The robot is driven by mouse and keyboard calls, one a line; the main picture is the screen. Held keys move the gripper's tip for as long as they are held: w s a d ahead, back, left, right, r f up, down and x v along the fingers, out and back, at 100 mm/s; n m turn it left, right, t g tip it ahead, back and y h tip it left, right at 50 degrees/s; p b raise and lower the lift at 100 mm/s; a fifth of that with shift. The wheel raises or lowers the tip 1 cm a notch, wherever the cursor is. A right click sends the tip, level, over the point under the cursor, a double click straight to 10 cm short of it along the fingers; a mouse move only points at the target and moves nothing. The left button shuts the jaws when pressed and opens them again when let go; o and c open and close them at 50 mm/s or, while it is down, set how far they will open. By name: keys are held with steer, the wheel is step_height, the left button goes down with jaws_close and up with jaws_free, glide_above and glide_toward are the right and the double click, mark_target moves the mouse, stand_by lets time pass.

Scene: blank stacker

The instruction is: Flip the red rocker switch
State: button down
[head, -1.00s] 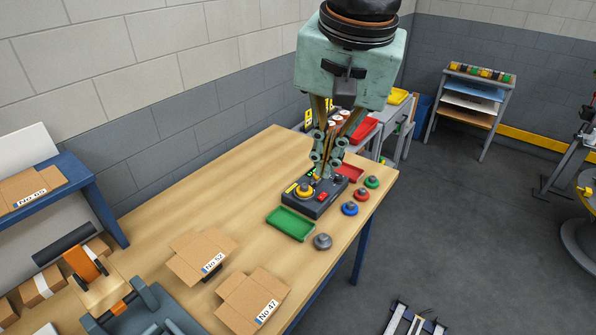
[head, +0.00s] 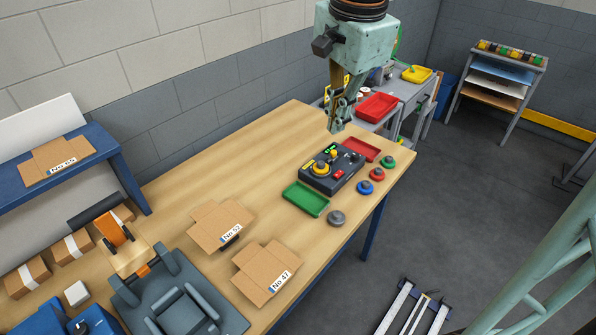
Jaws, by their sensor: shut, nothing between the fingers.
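The red rocker switch (head: 338,175) is a small red piece on the front right part of the dark control box (head: 350,174), which lies on the wooden table. It is too small to tell which way it is tipped. A yellow round control (head: 320,169) and a small green-lit part sit on the same box. My gripper (head: 336,130) hangs above the back of the box, fingers together and empty, apart from the switch.
A green tray (head: 306,199) lies in front of the box and a red tray (head: 361,149) behind it. Green, red (head: 377,174), blue and grey round pieces stand along the table's right edge. Flat cartons (head: 222,226) lie nearer. The table's back left is clear.

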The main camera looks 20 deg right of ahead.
steer(key=w+d+f+m+g+p, duration=0.1)
steer(key=w+d+f+m, duration=0.2)
steer(key=w+f+m, duration=0.15)
steer(key=w+d+f+m+p, duration=0.2)
steer(key=w+d+f+m, duration=0.1)
steer(key=w, duration=0.3)
steer(key=m+g+p, duration=0.1)
steer(key=m+p, duration=0.2)
steer(key=m, duration=0.5)
glide_above(337, 175)
step_height(337, 175, down, 11)
steer(key=shift+r, duration=0.2)
steer(key=shift+s+f+n, duration=0.1)
steer(key=shift+f+n, duration=0.1)
steer(key=shift+n, duration=0.05)
steer(key=shift+f+p, duration=0.3)
steer(key=shift+f, duration=6.65)
steer(key=shift+a+f+b, duration=0.1)
steer(key=shift+f+b, duration=0.2)
steer(key=shift+b, duration=0.3)
steer(key=shift+r, duration=0.1)
